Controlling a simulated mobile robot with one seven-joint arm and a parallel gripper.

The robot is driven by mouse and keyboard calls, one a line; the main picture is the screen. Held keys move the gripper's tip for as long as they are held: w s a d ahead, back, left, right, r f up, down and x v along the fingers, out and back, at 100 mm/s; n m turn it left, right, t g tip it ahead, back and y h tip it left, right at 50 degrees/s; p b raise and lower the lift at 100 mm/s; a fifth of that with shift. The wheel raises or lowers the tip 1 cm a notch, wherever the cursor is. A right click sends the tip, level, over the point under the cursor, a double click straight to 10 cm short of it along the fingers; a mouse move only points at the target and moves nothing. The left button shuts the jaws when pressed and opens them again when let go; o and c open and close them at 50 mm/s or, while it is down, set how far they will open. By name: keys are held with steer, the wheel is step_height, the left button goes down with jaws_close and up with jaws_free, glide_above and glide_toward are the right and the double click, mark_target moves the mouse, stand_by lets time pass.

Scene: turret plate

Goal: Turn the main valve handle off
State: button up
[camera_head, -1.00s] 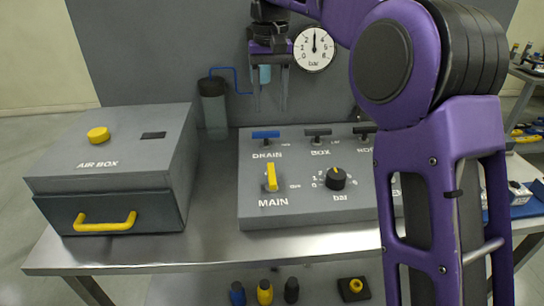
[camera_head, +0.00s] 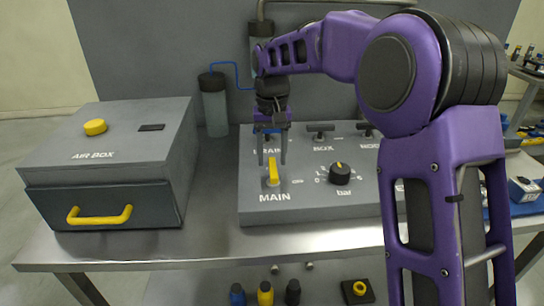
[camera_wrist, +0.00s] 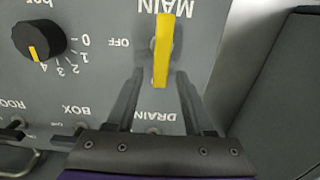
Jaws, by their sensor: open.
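The yellow MAIN valve handle (camera_head: 272,172) stands on the grey sloped panel (camera_head: 330,205), above the word MAIN. It points up and down in the head view and also along the picture's height in the wrist view (camera_wrist: 162,50). My gripper (camera_head: 272,158) is open and empty, pointing down over the panel just above the handle. In the wrist view its two fingers (camera_wrist: 155,78) lie either side of the handle's near end, and I cannot tell whether they touch it. An OFF label shows to the left of the handle in the wrist view. My gripper hides most of the DRAIN handle.
A black bar knob (camera_head: 340,174) sits right of the handle, with the BOX handle (camera_head: 320,130) behind it. The grey AIR BOX (camera_head: 110,170) with a yellow drawer handle (camera_head: 98,215) stands at left. A clear cylinder (camera_head: 215,110) stands behind.

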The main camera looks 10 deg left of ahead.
steer(key=shift+c, duration=0.3)
jaws_close()
steer(key=shift+d+r+m+p, duration=0.1)
steer(key=shift+m+p, duration=0.25)
steer(key=shift+m, duration=0.05)
steer(key=m+p, duration=0.1)
steer(key=m, duration=0.2)
steer(key=shift+d+r+p, duration=0.1)
steer(key=shift+d+p, duration=0.25)
steer(key=shift+p, duration=0.05)
steer(key=m+p, duration=0.1)
steer(key=m, duration=0.1)
steer(key=d+m+p, duration=0.1)
steer(key=m, duration=0.2)
steer(key=shift+s+d, duration=0.15)
steer(key=m, duration=0.1)
steer(key=m+p, duration=0.1)
steer(key=m, duration=0.1)
steer(key=m+p, duration=0.1)
steer(key=m, duration=0.1)
steer(key=shift+s+d, duration=0.35)
steer(key=shift+d, duration=0.05)
steer(key=shift+s+d+m+p, duration=0.1)
steer(key=shift+s+m+p, duration=0.2)
steer(key=shift+m, duration=0.75)
steer(key=shift+s+d+m+p, duration=0.15)
steer(key=shift+m+p, duration=0.2)
steer(key=shift+m, duration=0.7)
